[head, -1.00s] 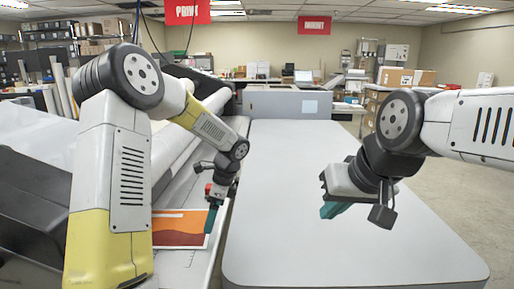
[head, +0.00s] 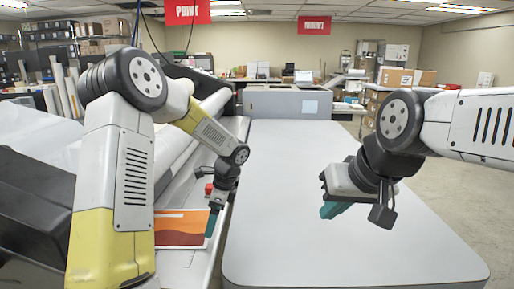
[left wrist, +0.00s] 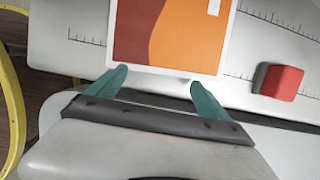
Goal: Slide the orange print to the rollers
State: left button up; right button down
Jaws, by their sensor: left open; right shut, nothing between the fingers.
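The orange print (head: 180,230) has a white border and orange and dark red shapes. It lies flat on the laminator's ruled feed bed (head: 178,261), partly hidden by my left arm in the head view. In the left wrist view the print (left wrist: 178,35) lies just beyond my left gripper (left wrist: 157,86), whose teal fingers are spread near its white edge. I cannot tell whether they touch it. In the head view my left gripper (head: 211,222) is at the print's right edge. My right gripper (head: 329,209) is shut and empty above the grey table. The rollers (head: 205,120) run along the machine behind my left arm.
A red block (left wrist: 282,82) sits on the ruled bed near the print; it also shows in the head view (head: 209,189). The long grey table (head: 300,165) is clear on top. A grey box-like unit (head: 285,103) stands at its far end.

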aim_at(214, 235)
pick_arm(q)
jog(key=shift+f, duration=0.75)
dwell(0.7)
jog(key=shift+d, duration=0.25)
jog(key=shift+s, duration=0.2)
jog(key=shift+s, duration=1.1)
jog(key=shift+a, duration=0.8)
jog(key=shift+d, duration=0.65)
jog(key=shift+v, duration=2.85)
jog(key=shift+d+r, duration=0.15)
jog(key=shift+r, duration=0.15)
